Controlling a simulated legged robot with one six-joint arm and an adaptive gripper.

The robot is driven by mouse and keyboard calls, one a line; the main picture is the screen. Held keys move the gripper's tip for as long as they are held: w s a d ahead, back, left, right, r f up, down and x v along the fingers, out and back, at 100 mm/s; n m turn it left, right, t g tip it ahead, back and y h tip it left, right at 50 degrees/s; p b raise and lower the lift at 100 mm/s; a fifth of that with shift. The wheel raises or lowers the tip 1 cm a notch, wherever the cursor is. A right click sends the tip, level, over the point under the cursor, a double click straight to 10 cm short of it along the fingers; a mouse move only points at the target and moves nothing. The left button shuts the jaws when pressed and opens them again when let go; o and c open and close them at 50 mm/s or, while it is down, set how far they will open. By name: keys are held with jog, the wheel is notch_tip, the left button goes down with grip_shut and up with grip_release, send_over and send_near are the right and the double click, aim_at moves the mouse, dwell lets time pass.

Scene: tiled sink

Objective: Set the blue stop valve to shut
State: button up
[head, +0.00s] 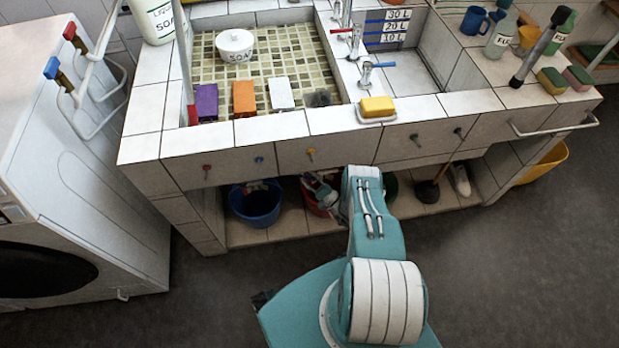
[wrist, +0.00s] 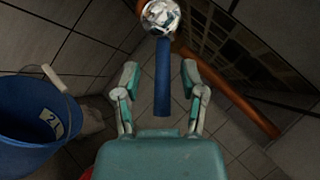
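The blue stop valve has a long blue lever (wrist: 162,78) joined to a shiny round metal body (wrist: 160,17) at the top of the wrist view. The lever points down the picture toward my gripper. My gripper (wrist: 160,76) is open, with one finger on each side of the lever and a visible gap on both sides. I cannot tell how deep the lever sits between the fingers. In the head view my gripper (head: 316,187) reaches into the space under the sink counter, partly hidden by my arm. The valve cannot be made out there.
A copper pipe (wrist: 228,90) runs diagonally right of the lever. A blue bucket (wrist: 30,120) marked 2 stands at left; it also shows under the counter (head: 254,206). A red bucket (head: 318,208) and a plunger (head: 428,190) are there too. The tiled counter front (head: 235,165) overhangs.

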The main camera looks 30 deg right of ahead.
jog(key=shift+d, duration=0.1)
jog(key=s+d, duration=0.5)
jog(key=s, duration=0.6)
jog(key=shift+s+d+f, duration=0.25)
jog(key=shift+s+f, duration=0.05)
jog(key=shift+s, duration=0.1)
